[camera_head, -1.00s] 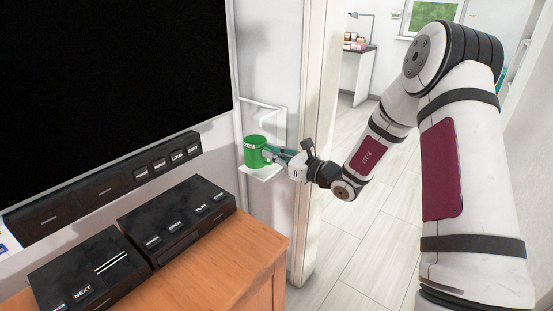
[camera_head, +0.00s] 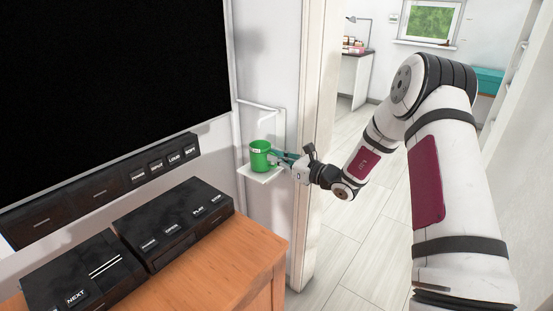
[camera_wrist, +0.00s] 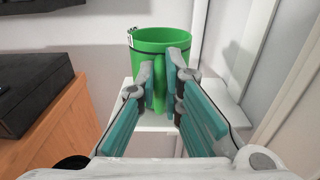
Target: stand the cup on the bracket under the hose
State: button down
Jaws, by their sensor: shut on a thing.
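The green cup (camera_head: 260,156) is at the wall bracket (camera_head: 258,176), a small white shelf. It looks upright, and its base is at or just above the shelf; I cannot tell if they touch. My gripper (camera_head: 281,158) comes from the right and is shut on the cup's handle. In the wrist view the cup (camera_wrist: 162,62) is beyond the teal fingers, its handle between them, with the white bracket (camera_wrist: 158,124) below. The white hose (camera_head: 262,105) sticks out from the wall above the cup.
A wooden cabinet (camera_head: 240,262) with black boxes (camera_head: 175,220) stands at the lower left, below a large black screen (camera_head: 110,80). A white door frame (camera_head: 312,140) is just right of the bracket. Floor (camera_head: 370,240) beyond it is open.

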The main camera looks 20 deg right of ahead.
jog(key=shift+f, duration=0.15)
jog(key=c, duration=1.7)
grip_release()
